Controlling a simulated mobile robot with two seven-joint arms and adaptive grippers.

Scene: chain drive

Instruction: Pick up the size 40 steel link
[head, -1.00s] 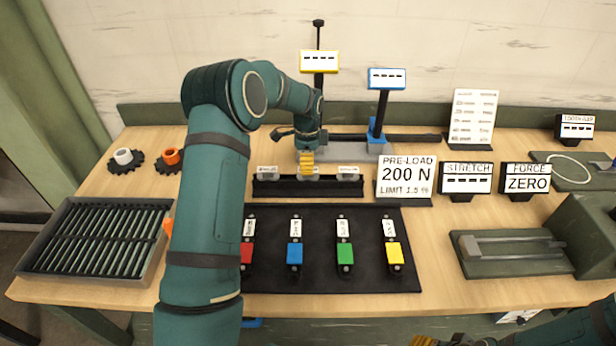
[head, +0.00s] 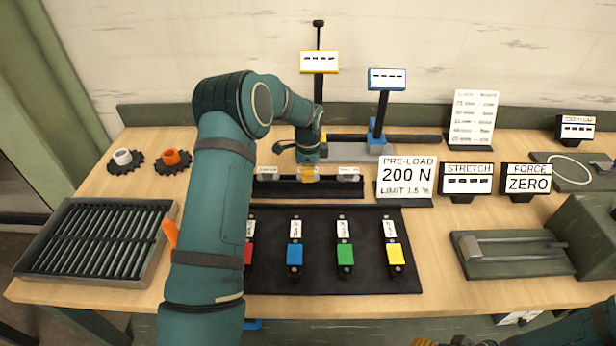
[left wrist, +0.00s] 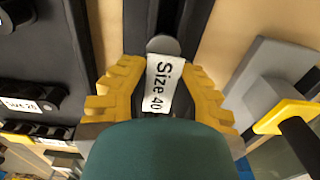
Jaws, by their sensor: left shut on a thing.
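The size 40 steel link (left wrist: 163,85) shows in the left wrist view by its white "Size 40" label and a rounded grey end. It lies between the yellow fingers of my left gripper (left wrist: 160,98), which is shut on it. In the head view the left gripper (head: 308,174) is at the middle place of the black link rack (head: 306,189), and the link is mostly hidden there. Labelled links stay in the rack to its left (head: 266,173) and right (head: 348,173). Part of my right gripper (head: 428,342) shows at the bottom edge; its fingers are not clear.
In front of the rack a black mat (head: 320,281) holds pieces with red, blue, green and yellow blocks. A pre-load sign (head: 406,176) stands close to the rack's right. Behind are a blue-topped stand (head: 380,112) and a yellow-topped stand (head: 319,62).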

